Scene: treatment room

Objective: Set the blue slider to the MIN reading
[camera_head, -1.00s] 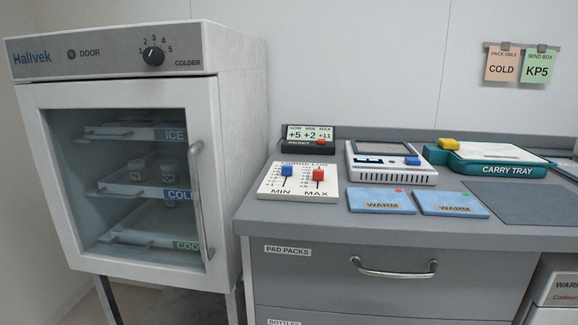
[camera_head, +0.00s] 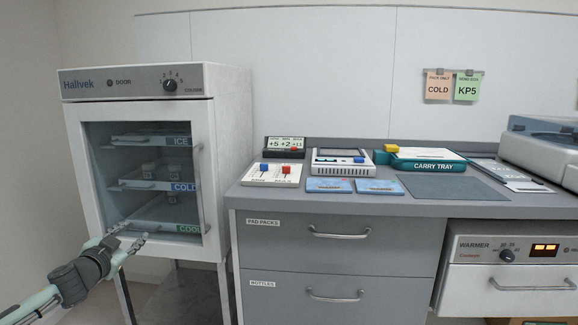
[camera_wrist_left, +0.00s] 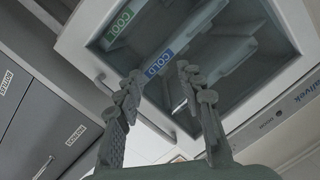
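The white slider panel (camera_head: 273,182) lies on the grey counter near its left end. Its blue slider (camera_head: 264,168) is on the left, over the word MIN, and its red slider (camera_head: 286,169) is on the right. Their exact scale marks are too small to read now. Behind it the small display (camera_head: 284,144) shows +5, +2 and +11; the +2 is the MIN reading. My left gripper (camera_head: 132,236) is in front of the fridge door, low and left of the panel, well apart from it. In the left wrist view its fingers (camera_wrist_left: 166,92) are spread with nothing between them. My right gripper is out of view.
The closed glass-door fridge (camera_head: 158,170) stands left of the counter (camera_head: 420,207), its handle on the door's right side. Right of the panel are a white device (camera_head: 340,166), two blue pads (camera_head: 330,185), a carry tray (camera_head: 430,160) and a grey mat (camera_head: 450,187).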

